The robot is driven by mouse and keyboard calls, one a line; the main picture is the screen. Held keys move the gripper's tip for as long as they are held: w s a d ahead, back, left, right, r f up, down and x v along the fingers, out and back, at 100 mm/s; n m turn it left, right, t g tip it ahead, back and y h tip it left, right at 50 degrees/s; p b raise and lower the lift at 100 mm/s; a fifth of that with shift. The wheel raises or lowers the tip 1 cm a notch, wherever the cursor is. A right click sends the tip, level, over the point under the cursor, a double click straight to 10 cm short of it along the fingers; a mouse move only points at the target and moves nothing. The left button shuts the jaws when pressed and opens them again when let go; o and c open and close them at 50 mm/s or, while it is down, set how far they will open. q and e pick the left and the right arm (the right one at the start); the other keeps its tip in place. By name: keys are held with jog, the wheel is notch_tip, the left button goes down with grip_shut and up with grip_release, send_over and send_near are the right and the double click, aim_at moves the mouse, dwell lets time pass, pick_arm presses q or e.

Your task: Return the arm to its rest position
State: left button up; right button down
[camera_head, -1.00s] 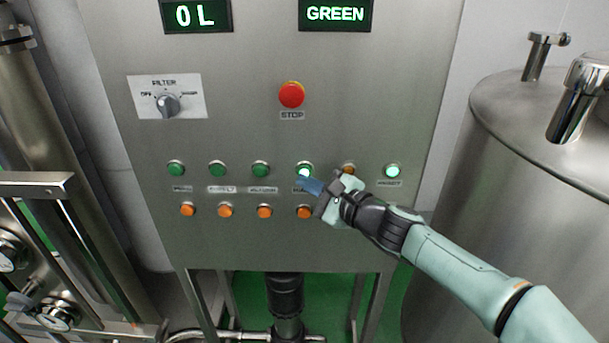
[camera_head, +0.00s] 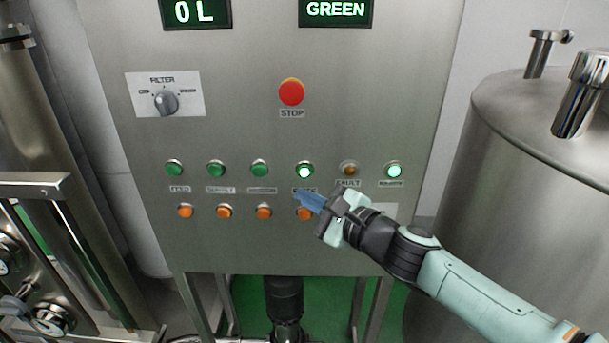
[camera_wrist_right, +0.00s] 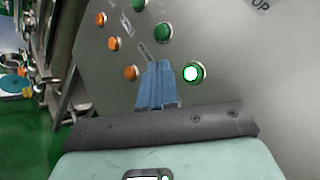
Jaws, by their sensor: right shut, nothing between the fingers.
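My right gripper (camera_head: 302,198) is shut and empty, its blue fingertips in front of the control panel (camera_head: 240,130). In the head view the tips lie just below the lit green button (camera_head: 305,170) and partly overlap the rightmost orange button (camera_head: 304,213). In the right wrist view the blue fingers (camera_wrist_right: 158,68) are together, left of the lit green button (camera_wrist_right: 193,73), and seem clear of it. My left gripper is not in view.
The panel carries a red stop button (camera_head: 291,91), a filter knob (camera_head: 166,102) and several other buttons. A steel tank (camera_head: 540,170) stands at the right. Steel pipework (camera_head: 40,190) stands at the left.

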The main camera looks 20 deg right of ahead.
dwell(0.5)
notch_tip(320, 180, down, 26)
jog(key=w+n+g+h, duration=0.1)
jog(key=n+g+h, duration=0.2)
jog(key=g+h, duration=0.15)
jog(key=s+d+f+n+g+h, duration=0.1)
jog(key=s+f+n+g, duration=0.15)
jog(key=f, duration=0.65)
jog(key=s+d+f+n+g, duration=0.15)
jog(key=s+f, duration=0.25)
jog(key=f, duration=0.5)
jog(key=s+f+n+g, duration=0.4)
jog(key=s+f+g, duration=0.1)
jog(key=s+f, duration=0.85)
jog(key=s+a+f+n+g, duration=0.1)
jog(key=s+a+f+n, duration=0.1)
jog(key=s, duration=0.5)
jog(key=s+a+f+n+g, duration=0.1)
jog(key=s+a+f+n, duration=0.1)
jog(key=s+f, duration=0.3)
jog(key=shift+s+n, duration=0.6)
jog(key=shift+s, duration=0.65)
jog(key=shift+y, duration=0.25)
